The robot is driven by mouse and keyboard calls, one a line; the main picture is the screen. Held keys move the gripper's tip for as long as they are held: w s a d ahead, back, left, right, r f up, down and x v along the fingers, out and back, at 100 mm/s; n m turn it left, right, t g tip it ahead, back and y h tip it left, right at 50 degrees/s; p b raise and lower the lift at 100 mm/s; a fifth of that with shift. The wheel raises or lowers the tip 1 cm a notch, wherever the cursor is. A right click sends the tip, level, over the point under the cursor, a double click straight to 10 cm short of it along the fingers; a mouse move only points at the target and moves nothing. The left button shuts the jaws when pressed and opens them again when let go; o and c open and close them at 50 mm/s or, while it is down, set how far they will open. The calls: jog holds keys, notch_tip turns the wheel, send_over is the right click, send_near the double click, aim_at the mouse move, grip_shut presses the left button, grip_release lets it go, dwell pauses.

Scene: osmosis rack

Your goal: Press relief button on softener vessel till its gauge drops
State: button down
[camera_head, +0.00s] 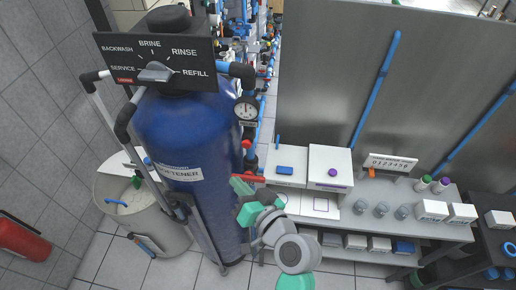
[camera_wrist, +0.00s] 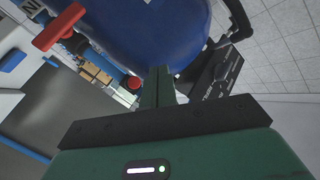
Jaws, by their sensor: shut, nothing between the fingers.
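The softener vessel (camera_head: 190,125) is a tall blue tank with a white label, and its blue body fills the upper middle of the wrist view (camera_wrist: 140,30). Its round gauge (camera_head: 246,110) is on the right side; the needle is too small to read. A small red knob (camera_head: 246,144), which looks like the relief button, sits below the gauge. A round red button (camera_wrist: 133,82) shows in the wrist view, just left of my fingertips. My green gripper (camera_head: 250,212) is shut and empty, beside the tank's lower right side. Its fingers (camera_wrist: 158,78) point toward the tank; contact cannot be told.
A red lever handle (camera_wrist: 60,27) is near the gripper. A dial panel (camera_head: 155,62) tops the tank. A brine bucket (camera_head: 150,225) stands left. A bench (camera_head: 430,232) with boxes and jars is at right. Blue pipes run behind.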

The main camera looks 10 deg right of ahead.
aim_at(247, 144)
jog(key=shift+s+d+f, duration=0.1)
jog(key=shift+f, duration=0.25)
jog(key=w+d+b, duration=0.2)
jog(key=w+b, duration=0.1)
jog(key=w, duration=0.5)
jog(key=shift+w+b, duration=0.3)
jog(key=shift+d, duration=0.1)
jog(key=shift+w, duration=0.1)
dwell(1.7)
jog(key=shift+w+d+b, duration=0.1)
jog(key=shift+w+b, duration=0.2)
jog(key=shift+b, duration=0.15)
